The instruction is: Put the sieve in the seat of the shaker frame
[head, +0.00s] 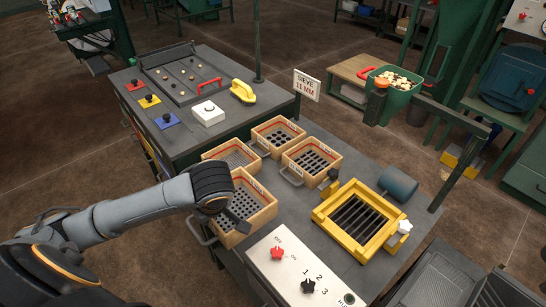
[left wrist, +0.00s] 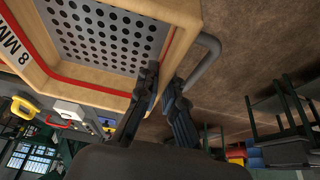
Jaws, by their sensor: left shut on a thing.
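Several wooden sieves with perforated metal plates stand on the grey bench. My left gripper (head: 217,207) is shut on the wall of the front-left sieve (head: 262,221), which reads "8 MM" in the left wrist view (left wrist: 60,80). The fingers (left wrist: 163,88) sit on either side of that wall, near its grey handle (left wrist: 206,58). Whether it is lifted I cannot tell. The yellow shaker frame (head: 322,216) is to its right; its seat shows dark bars and no sieve. My right gripper is not in view.
A sign (head: 306,85) reads "SIEVE 11 MM". Other sieves (head: 278,122) (head: 330,163) stand behind the held one. A control panel (head: 290,262) with knobs is in front. A blue-grey cylinder (head: 398,185) sits beside the frame.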

